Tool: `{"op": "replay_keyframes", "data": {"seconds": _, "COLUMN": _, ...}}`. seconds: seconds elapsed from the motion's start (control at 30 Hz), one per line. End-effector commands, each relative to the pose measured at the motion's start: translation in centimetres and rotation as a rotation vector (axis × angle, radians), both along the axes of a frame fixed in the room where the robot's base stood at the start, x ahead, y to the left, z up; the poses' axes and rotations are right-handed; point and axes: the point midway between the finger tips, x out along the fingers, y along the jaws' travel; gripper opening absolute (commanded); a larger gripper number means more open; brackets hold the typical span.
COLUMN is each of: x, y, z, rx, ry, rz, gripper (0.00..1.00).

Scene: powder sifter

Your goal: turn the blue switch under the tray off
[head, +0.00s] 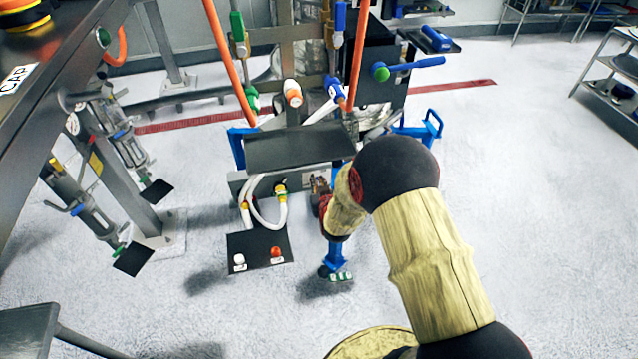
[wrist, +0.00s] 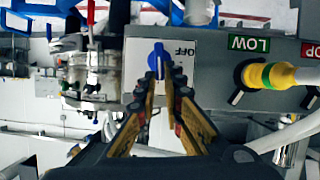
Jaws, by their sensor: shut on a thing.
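The blue switch (wrist: 157,55) sits on a white plate on the grey panel in the wrist view, with an "OFF" label (wrist: 183,51) to its right. Its blue knob stands roughly upright in the picture. My gripper (wrist: 159,82) is shut on the knob, with the fingertips at its lower part. In the head view my gripper (head: 319,186) reaches to the panel just under the front edge of the dark tray (head: 300,148). The switch is hidden there by the tray and my arm.
A yellow-green fitting (wrist: 266,76) with a pale hose is right of the switch, below the "LOW" label (wrist: 248,44). A pedal plate (head: 262,262) with a white and a red button lies on the floor. A blue stand leg (head: 336,257) is beneath my gripper.

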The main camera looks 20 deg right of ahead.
Motion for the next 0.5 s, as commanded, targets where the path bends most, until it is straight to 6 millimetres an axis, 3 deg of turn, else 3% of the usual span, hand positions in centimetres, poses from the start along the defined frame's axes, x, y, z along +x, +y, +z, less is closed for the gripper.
{"op": "replay_keyframes", "data": {"seconds": 0.5, "x": 0.3, "y": 1.6, "z": -0.7, "rx": -0.445, "ry": 0.079, "rz": 0.002, "gripper": 0.0}}
